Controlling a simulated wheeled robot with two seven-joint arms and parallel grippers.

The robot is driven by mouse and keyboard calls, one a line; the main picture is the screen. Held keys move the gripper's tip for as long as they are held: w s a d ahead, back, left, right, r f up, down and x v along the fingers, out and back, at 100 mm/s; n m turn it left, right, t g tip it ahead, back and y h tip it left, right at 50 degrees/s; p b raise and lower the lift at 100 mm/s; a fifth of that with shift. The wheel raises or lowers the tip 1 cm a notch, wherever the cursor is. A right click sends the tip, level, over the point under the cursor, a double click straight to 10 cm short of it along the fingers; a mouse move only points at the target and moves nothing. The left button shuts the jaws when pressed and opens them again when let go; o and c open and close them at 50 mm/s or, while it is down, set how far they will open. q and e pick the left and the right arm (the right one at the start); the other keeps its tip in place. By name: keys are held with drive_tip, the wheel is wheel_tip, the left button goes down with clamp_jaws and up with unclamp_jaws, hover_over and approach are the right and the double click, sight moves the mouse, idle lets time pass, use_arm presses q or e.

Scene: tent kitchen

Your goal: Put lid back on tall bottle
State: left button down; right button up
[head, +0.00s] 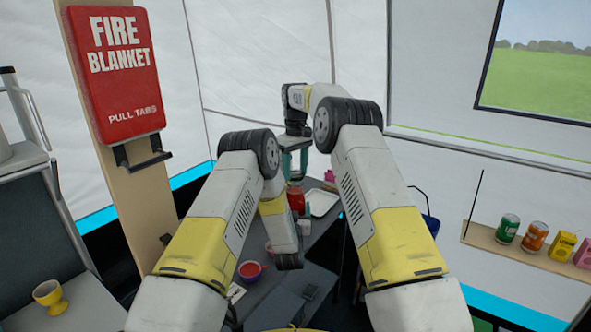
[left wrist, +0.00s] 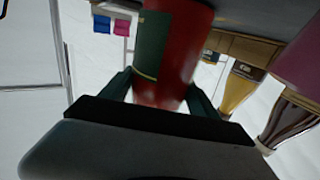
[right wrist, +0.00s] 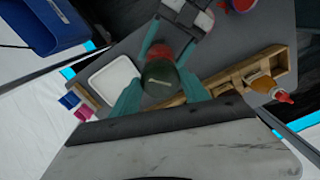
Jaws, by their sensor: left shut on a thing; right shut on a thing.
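The tall bottle is red with a dark green label (left wrist: 165,50) and stands between my left gripper's fingers (left wrist: 160,92) in the left wrist view. In the head view the red bottle (head: 296,199) is on the dark table, and my arm partly hides the left gripper. My right gripper (right wrist: 167,55) is shut on a dark green round lid (right wrist: 160,76), seen from above. Red shows just past the lid's edge. The right gripper (head: 295,163) is above the bottle in the head view. I cannot tell whether lid and bottle touch.
A white tray (head: 323,203) lies right of the bottle. A bowl of red food (head: 250,270) is nearer me. A wooden rack (right wrist: 235,79) and a yellow sauce bottle (right wrist: 263,83) are close by. A blue bin (right wrist: 45,27) stands off the table.

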drive_tip(key=shift+f, duration=0.55)
idle(0.4)
